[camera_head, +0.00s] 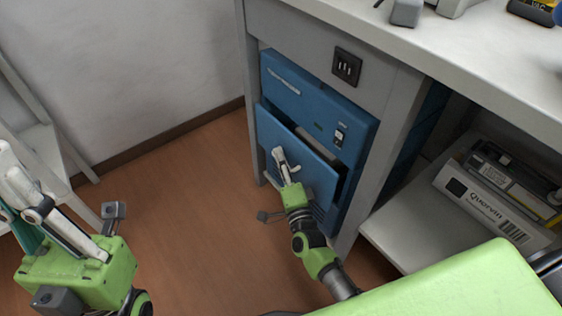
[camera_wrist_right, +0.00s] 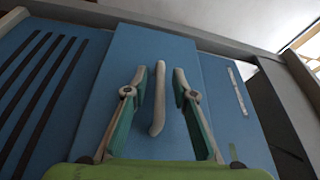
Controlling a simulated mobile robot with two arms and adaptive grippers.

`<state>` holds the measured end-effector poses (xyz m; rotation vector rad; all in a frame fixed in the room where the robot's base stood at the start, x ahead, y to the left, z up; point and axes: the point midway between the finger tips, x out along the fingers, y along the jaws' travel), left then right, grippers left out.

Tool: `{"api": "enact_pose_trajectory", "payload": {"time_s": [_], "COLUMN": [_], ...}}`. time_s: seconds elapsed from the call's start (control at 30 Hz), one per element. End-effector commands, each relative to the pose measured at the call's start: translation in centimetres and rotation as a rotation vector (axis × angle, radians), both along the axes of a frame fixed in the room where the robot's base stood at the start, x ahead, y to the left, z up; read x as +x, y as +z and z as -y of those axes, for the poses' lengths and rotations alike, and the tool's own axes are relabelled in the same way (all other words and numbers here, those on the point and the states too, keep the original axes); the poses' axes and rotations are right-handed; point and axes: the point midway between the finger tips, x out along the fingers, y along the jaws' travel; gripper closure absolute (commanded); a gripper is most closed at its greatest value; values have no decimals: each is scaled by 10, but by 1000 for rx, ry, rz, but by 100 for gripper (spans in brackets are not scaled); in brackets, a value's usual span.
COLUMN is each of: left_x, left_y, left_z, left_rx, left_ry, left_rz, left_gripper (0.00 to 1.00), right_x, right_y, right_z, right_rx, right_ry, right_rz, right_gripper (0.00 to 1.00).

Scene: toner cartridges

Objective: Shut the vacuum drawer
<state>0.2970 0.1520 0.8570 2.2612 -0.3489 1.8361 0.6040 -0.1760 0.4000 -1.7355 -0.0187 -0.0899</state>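The vacuum drawer has a blue front panel (camera_head: 268,128) and stands partly pulled out of the blue unit (camera_head: 300,85) under the counter. A dark gap and part of the inside show above the panel. My right gripper (camera_head: 284,160) is at the drawer front. In the right wrist view, its open fingers (camera_wrist_right: 160,82) stand on either side of the pale drawer handle (camera_wrist_right: 158,110), with gaps at both sides. My left gripper (camera_head: 18,178) is at the far left, away from the drawer. Its fingertips are partly cut off by the picture edge.
A white countertop (camera_head: 420,60) overhangs the drawer unit. A shelf (camera_head: 405,225) to the right holds a boxed cartridge (camera_head: 490,208). A pale ladder-like frame (camera_head: 50,150) stands at the left. The brown floor (camera_head: 190,190) before the unit is clear.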

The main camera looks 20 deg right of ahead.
Motion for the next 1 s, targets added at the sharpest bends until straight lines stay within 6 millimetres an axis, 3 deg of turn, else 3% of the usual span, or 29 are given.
{"api": "enact_pose_trajectory", "payload": {"time_s": [0.17,0.27,0.3,0.5,0.8,1.0], "left_x": [0,0,0,0,0,0], "left_y": [0,0,0,0,-2,-2], "left_z": [0,0,0,0,0,0], "left_rx": [0,0,0,0,1,1], "left_ry": [0,0,0,-1,0,0], "left_rz": [-1,-1,-1,-2,-2,-2], "left_gripper": [100,100,100,100,100,100], "right_x": [0,0,0,0,13,14], "right_y": [0,0,0,0,0,0], "right_z": [0,0,0,2,38,40], "right_rx": [0,0,0,-1,-3,-1], "right_ry": [0,0,0,0,0,-3], "right_rz": [0,0,0,0,1,0], "right_gripper": [75,99,100,100,100,100]}}
